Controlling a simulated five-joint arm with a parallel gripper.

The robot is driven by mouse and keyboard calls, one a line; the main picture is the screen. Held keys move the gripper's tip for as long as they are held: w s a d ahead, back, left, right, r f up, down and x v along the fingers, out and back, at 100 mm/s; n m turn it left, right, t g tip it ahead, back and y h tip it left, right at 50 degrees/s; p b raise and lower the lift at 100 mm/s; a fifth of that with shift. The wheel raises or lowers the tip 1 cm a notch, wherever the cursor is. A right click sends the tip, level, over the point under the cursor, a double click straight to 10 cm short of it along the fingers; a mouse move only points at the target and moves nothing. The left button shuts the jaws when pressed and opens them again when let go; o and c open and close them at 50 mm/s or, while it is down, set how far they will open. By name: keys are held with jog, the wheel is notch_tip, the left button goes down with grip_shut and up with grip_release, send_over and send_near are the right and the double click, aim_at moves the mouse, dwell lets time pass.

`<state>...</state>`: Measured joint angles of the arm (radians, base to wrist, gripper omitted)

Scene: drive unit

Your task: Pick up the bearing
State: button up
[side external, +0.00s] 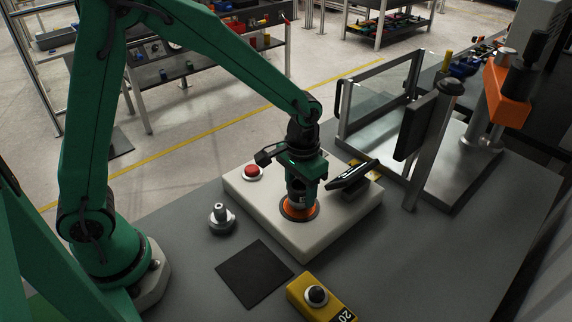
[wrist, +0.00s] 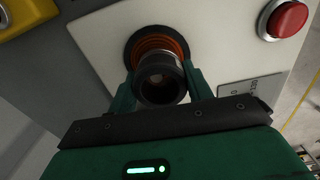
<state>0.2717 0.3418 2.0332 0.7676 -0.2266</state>
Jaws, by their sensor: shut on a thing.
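My gripper (side external: 301,190) points down over the white block (side external: 335,215), at the orange-lined round seat (side external: 299,211). In the wrist view its two green fingers (wrist: 163,88) are shut on the bearing (wrist: 158,82), a dark ring with a silvery band. The bearing is in line with the orange-lined seat (wrist: 157,45) and covers part of it. I cannot tell whether it touches the seat or is just above it. In the side view my gripper mostly hides the bearing.
A red button (side external: 253,172) sits on the block's left corner. A metal stepped part (side external: 221,218) stands on the grey table beside a black mat (side external: 254,272). A yellow button box (side external: 318,294) is at the front. A tilted dark screen (side external: 353,174) and metal post (side external: 424,150) stand to the right.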

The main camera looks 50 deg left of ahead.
notch_tip(320, 180, up, 3)
jog(key=shift+w+f, duration=0.1)
jog(key=shift+f, duration=0.1)
jog(key=s+d+r, duration=0.7)
jog(key=s+d, duration=0.1)
jog(key=shift+s, duration=0.3)
jog(key=shift+s+d, duration=0.1)
